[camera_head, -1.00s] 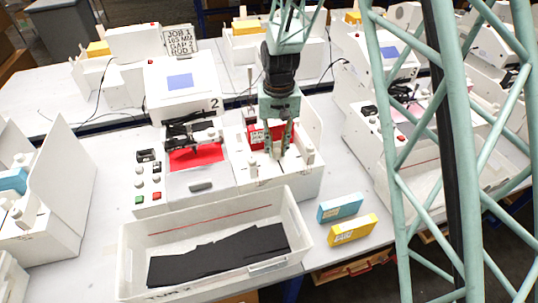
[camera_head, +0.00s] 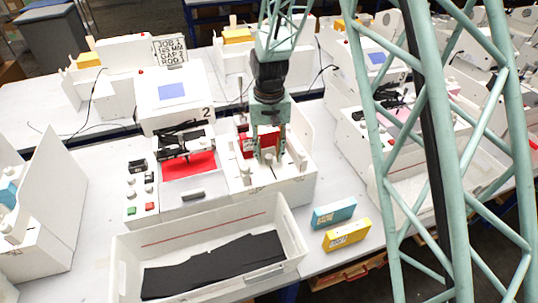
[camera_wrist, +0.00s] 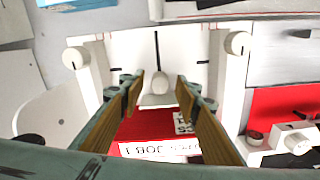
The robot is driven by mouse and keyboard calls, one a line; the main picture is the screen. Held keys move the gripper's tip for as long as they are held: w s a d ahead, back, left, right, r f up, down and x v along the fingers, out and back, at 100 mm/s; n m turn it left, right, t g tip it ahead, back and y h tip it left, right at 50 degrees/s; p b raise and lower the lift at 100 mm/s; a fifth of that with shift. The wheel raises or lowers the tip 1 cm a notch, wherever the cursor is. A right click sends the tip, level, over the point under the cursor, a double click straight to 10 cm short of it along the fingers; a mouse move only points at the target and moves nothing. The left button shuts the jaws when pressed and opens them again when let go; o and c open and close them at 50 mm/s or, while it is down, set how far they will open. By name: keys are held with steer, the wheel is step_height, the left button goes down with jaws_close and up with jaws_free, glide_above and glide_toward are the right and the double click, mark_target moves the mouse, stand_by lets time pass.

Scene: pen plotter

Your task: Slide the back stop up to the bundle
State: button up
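My gripper (camera_head: 268,156) is over the white feed box (camera_head: 285,190) on the right of the plotter. The wrist view shows my gripper (camera_wrist: 160,88) open, its two tan-padded fingers apart. A white rounded knob (camera_wrist: 159,82) on a small white plate stands between them in that view; it looks like the back stop. Any contact with the fingers cannot be told. A dark slot runs from the knob toward the top of the picture. The red bundle (camera_wrist: 150,128), with a white JOB 1 label, lies just below the knob. In the head view the bundle (camera_head: 246,146) is partly hidden by my gripper.
White posts with round knobs (camera_wrist: 237,43) flank the slot. The plotter's red sheet (camera_head: 190,165) and buttons (camera_head: 150,207) are at left. A white tray (camera_head: 125,255) with black sheets stands in front. A blue box (camera_head: 333,212) and yellow box (camera_head: 346,235) lie right of it.

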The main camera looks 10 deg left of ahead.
mark_target(269, 156)
step_height(269, 156, up, 12)
stand_by(0.8)
steer(key=shift+c, duration=0.5)
